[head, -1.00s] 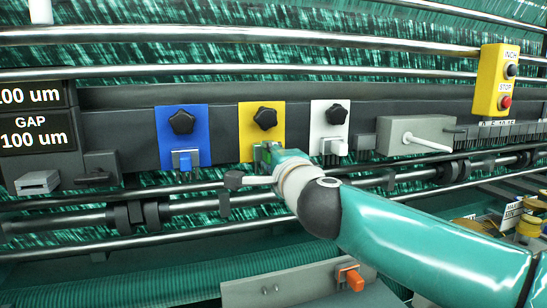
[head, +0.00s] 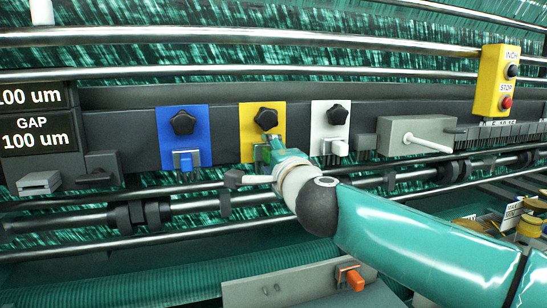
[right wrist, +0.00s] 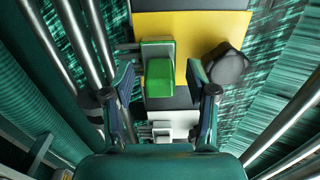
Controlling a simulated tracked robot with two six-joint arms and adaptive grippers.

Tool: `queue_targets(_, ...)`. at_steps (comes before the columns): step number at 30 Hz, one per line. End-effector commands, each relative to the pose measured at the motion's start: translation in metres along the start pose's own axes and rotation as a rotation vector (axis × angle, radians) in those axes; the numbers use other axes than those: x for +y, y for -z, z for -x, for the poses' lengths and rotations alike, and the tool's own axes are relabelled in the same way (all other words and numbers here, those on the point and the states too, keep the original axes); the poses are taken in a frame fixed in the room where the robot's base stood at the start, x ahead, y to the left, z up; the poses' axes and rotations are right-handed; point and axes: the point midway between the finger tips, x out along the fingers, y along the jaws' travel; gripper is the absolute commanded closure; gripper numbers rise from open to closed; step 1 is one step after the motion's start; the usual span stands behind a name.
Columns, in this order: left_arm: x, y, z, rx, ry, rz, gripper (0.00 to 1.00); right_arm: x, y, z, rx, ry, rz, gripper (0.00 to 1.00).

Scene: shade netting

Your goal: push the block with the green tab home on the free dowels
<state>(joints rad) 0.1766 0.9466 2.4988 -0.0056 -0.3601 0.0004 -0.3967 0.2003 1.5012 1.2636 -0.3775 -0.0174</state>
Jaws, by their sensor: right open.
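The block with the green tab (right wrist: 158,78) sits at the yellow plate (head: 246,118), below its black star knob (head: 266,118). In the right wrist view the yellow plate (right wrist: 190,28) is behind the block and the knob (right wrist: 226,66) is to the right. My right gripper (right wrist: 163,85) is open, with one finger on each side of the green tab and visible gaps to it. In the head view my right gripper (head: 272,150) largely hides the block. My left gripper is not in view.
A blue plate (head: 166,130) and a white plate (head: 318,120) with knobs and blocks flank the yellow one. A grey box with a white lever (head: 400,135) and a yellow stop box (head: 490,85) are right. Steel rails run below. An orange-tabbed part (head: 352,278) is lower down.

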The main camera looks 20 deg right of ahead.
Motion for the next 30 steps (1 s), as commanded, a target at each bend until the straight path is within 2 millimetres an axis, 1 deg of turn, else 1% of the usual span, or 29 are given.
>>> queue_targets(5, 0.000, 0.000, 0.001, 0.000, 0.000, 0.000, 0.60, 0.000, 0.000, 0.007, 0.000, 0.000, 0.001, 0.43)
queue_targets(8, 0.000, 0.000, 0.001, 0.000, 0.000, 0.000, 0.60, -0.001, 0.000, 0.019, -0.002, 0.000, -0.001, 0.43)
queue_targets(11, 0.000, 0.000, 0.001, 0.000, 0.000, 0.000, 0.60, -0.001, 0.000, 0.037, -0.001, 0.002, 0.000, 0.43)
queue_targets(18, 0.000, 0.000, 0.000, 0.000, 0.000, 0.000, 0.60, -0.001, 0.000, 0.086, -0.002, 0.003, -0.001, 0.43)
queue_targets(21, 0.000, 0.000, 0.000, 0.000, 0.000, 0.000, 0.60, 0.000, -0.001, 0.101, -0.002, 0.002, -0.001, 0.43)
queue_targets(25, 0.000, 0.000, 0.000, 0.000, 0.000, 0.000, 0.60, 0.000, 0.000, 0.115, -0.001, 0.002, -0.001, 0.43)
queue_targets(30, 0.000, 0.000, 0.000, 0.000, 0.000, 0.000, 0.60, 0.001, 0.000, 0.120, 0.000, 0.000, 0.000, 0.43)
